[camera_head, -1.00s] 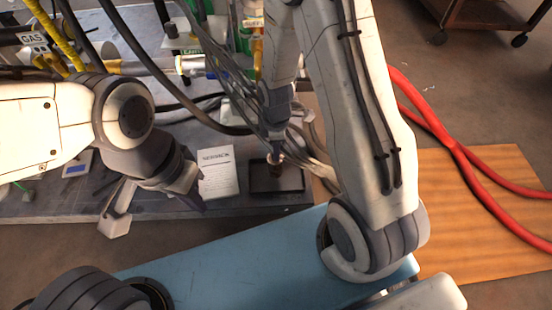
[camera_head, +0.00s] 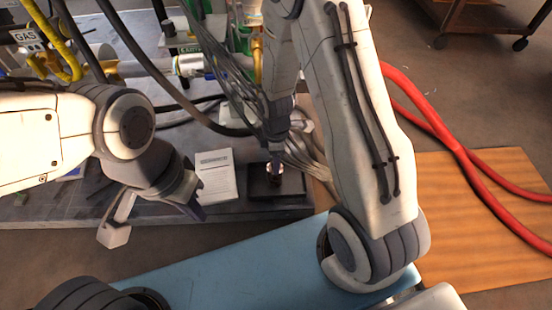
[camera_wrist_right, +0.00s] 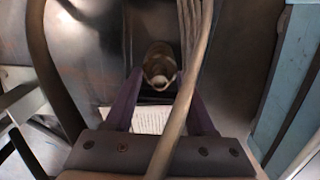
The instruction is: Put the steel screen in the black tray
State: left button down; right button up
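The black tray (camera_head: 296,188) lies flat on the grey bench near its front edge. The steel screen (camera_head: 275,168) is a small round, cup-like metal piece, upright over the tray. In the right wrist view the steel screen (camera_wrist_right: 160,66) sits between the purple fingertips of my right gripper (camera_wrist_right: 160,80), which look closed on its sides. A cable hides part of the right-hand finger. I cannot tell whether the screen touches the tray floor.
A white printed sheet (camera_head: 215,174) lies just left of the tray. Grey cables (camera_head: 228,85) hang close to my right gripper. Yellow and black hoses and pipes crowd the back of the bench. Red hoses (camera_head: 435,125) run over the floor at right.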

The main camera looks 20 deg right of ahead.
notch_tip(320, 180, up, 11)
jog(key=p, duration=0.8)
jog(key=s+a+r+m, duration=0.2)
jog(key=s+a+r, duration=0.15)
jog(key=r, duration=0.25)
jog(key=s+a+r+m, duration=0.1)
jog(key=s+a+r, duration=0.1)
jog(key=a+r, duration=0.35)
jog(key=s+a+r+m+y, duration=0.1)
jog(key=s+r+m, duration=0.3)
jog(key=s+r, duration=0.4)
jog(key=s+a, duration=0.1)
jog(key=s, duration=0.4)
jog(key=shift+s+a+r+m+p, duration=0.2)
jog(key=shift+s+m+p, duration=0.1)
jog(key=shift+p, duration=0.1)
jog(key=shift+w+r, duration=0.1)
notch_tip(320, 180, up, 50)
jog(key=p, duration=5)
